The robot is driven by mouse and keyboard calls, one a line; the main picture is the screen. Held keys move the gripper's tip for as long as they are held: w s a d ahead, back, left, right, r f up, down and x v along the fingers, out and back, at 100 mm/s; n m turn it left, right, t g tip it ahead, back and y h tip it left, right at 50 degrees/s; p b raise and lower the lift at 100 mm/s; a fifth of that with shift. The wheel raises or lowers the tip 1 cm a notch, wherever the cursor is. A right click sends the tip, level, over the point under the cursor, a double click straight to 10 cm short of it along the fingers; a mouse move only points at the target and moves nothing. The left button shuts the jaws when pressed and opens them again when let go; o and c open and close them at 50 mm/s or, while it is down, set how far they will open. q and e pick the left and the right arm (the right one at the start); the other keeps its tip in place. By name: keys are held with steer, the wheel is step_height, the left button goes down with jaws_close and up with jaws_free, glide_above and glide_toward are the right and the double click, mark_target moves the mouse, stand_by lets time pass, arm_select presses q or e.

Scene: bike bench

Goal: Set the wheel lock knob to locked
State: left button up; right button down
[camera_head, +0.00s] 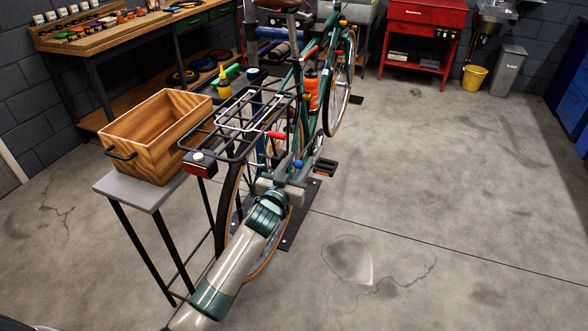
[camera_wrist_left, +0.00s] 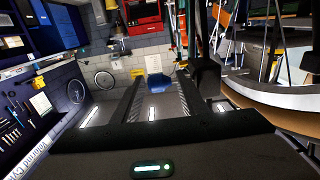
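A small blue knob (camera_head: 298,164), which looks like the wheel lock knob, sits beside the rear wheel (camera_head: 232,190) of the green bicycle (camera_head: 297,75). I cannot read its setting. My left gripper (camera_head: 290,177) is right by the knob, with its arm reaching up from the bottom of the head view. In the left wrist view my left gripper (camera_wrist_left: 158,88) is open, its two ridged fingers apart. The blue knob (camera_wrist_left: 157,82) shows between the fingertips; I cannot tell whether they touch it. My right gripper is not in view.
A wooden crate (camera_head: 152,128) stands on a small grey-topped stand (camera_head: 140,193) at the left. The black rear rack (camera_head: 238,117) and a red-handled lever (camera_head: 276,135) are close above the gripper. A workbench is behind at the left. The floor (camera_head: 440,190) at right is clear.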

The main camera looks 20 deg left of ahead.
arm_select(q)
steer(key=shift+s, duration=0.15)
